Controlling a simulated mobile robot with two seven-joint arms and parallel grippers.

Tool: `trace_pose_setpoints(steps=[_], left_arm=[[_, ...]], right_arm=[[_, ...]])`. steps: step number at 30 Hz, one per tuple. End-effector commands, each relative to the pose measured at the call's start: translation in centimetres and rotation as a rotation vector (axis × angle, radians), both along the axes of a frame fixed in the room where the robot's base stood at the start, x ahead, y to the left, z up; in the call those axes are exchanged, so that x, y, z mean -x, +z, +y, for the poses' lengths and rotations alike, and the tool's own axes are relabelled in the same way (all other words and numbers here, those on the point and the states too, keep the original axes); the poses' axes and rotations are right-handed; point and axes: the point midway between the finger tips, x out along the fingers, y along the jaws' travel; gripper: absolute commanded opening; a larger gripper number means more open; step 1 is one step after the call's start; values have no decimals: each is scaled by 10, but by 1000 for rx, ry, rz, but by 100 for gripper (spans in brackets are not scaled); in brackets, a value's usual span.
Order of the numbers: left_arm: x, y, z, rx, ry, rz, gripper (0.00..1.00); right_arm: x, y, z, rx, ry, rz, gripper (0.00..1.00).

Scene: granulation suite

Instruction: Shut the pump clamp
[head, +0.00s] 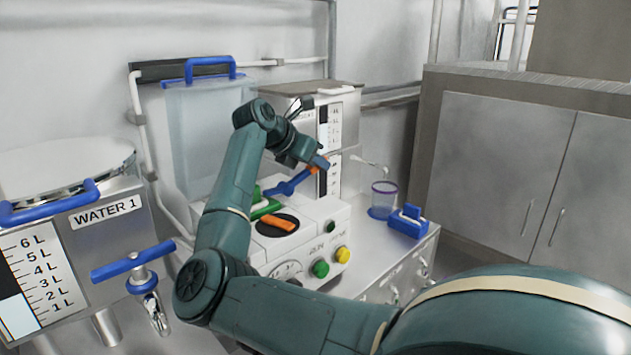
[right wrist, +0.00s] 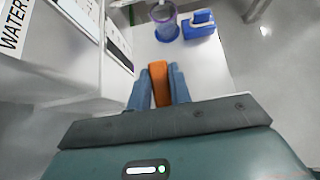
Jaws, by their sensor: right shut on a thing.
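The pump (head: 318,226) is a white box on the bench, with a green part (head: 265,207) on its top. The pump clamp's blue lever (head: 287,187) slants up to the right above the pump, so it stands raised. Its orange end (head: 313,170) is at my right gripper (head: 319,163). In the right wrist view the orange end (right wrist: 158,82) sits between the two blue-grey fingers, and my right gripper (right wrist: 158,88) is shut on it. My arm hides part of the pump's left side. My left gripper is not in view.
A purple-rimmed beaker (head: 383,200) and a blue-and-white item (head: 407,221) stand right of the pump. The WATER 1 tank (head: 100,235) is at left.

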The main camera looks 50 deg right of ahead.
Motion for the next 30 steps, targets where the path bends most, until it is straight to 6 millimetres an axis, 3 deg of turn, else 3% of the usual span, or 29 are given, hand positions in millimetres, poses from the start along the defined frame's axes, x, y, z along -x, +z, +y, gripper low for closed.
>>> trace_pose_setpoints(steps=[10, 26, 27, 30], left_arm=[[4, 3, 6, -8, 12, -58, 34], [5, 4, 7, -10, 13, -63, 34], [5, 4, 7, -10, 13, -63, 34], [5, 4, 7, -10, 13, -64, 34]], right_arm=[[0, 10, -1, 129, 0, 12, 0], [0, 14, -1, 152, 0, 16, 0], [0, 14, -1, 152, 0, 16, 23], [0, 14, -1, 150, 1, 16, 31]])
